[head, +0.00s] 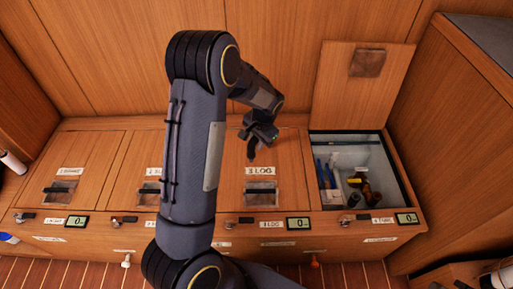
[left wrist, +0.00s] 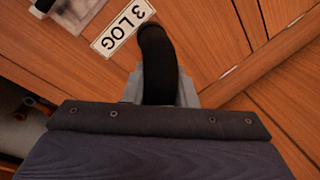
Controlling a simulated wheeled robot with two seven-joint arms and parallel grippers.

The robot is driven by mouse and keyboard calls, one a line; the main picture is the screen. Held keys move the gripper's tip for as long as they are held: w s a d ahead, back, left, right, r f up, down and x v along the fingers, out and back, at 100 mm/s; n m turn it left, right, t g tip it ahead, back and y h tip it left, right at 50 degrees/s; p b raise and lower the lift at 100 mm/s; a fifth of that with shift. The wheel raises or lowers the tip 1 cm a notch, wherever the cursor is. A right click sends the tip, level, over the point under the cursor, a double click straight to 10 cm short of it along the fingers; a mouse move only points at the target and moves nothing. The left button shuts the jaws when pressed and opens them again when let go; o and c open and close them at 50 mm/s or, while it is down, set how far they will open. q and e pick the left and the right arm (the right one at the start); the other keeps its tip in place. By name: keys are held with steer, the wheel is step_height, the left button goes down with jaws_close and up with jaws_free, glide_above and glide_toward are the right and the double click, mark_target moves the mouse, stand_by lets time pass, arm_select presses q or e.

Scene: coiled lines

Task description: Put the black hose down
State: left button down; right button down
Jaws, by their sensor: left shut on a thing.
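My left gripper (head: 262,133) is above the back part of the wooden lid labelled 3 LOG (head: 286,190). It is shut on the black hose (head: 251,150), a short dark piece that hangs below the fingers in the head view. In the left wrist view the hose (left wrist: 158,60) shows as a thick, curved black tube between the grey fingers, with its end near the 3 LOG label (left wrist: 124,30). I cannot tell whether the hose touches the lid. My right gripper is not in view.
To the right, an open compartment (head: 402,196) holds blue items (head: 322,174), an amber bottle (head: 367,189) and other things; its lid (head: 345,100) stands raised behind it. Closed lids (head: 90,160) lie to the left. A wooden wall rises at the back.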

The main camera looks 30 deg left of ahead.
arm_select(q)
steer(key=shift+w+a+f+b, duration=0.15)
steer(key=shift+f+b, duration=0.1)
steer(key=shift+f, duration=0.7)
steer(key=shift+w+a+f+b, duration=0.1)
steer(key=shift+f+b, duration=0.15)
steer(key=shift+f, duration=0.65)
steer(key=shift+d, duration=0.1)
steer(key=shift+f, duration=0.1)
steer(key=c, duration=1.2)
jaws_free()
steer(key=shift+o, duration=0.2)
